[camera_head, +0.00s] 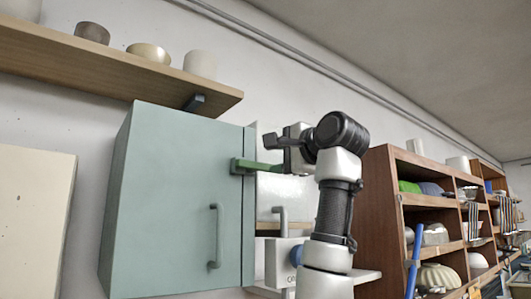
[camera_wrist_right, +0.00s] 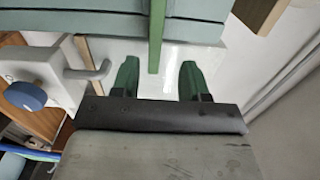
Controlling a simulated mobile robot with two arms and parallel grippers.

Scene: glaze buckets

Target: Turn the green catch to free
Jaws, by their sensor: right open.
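The green catch (camera_head: 258,166) is a bar lying roughly level across the right edge of the teal cabinet (camera_head: 165,200) in the head view. My right gripper (camera_head: 277,141) is open and appears just above the catch's right part. In the right wrist view, the green catch (camera_wrist_right: 157,38) comes down from the top, its end appearing between the two spread fingers of my right gripper (camera_wrist_right: 157,78). I see no finger touching it; the depth between them is hard to tell. My left gripper is not in view.
A grey handle (camera_head: 215,236) stands out from the cabinet front. A wooden shelf (camera_head: 110,68) with pots hangs above. Right of my arm is a wooden rack (camera_head: 378,200) with bowls. A white unit with a blue knob (camera_wrist_right: 25,96) shows in the wrist view.

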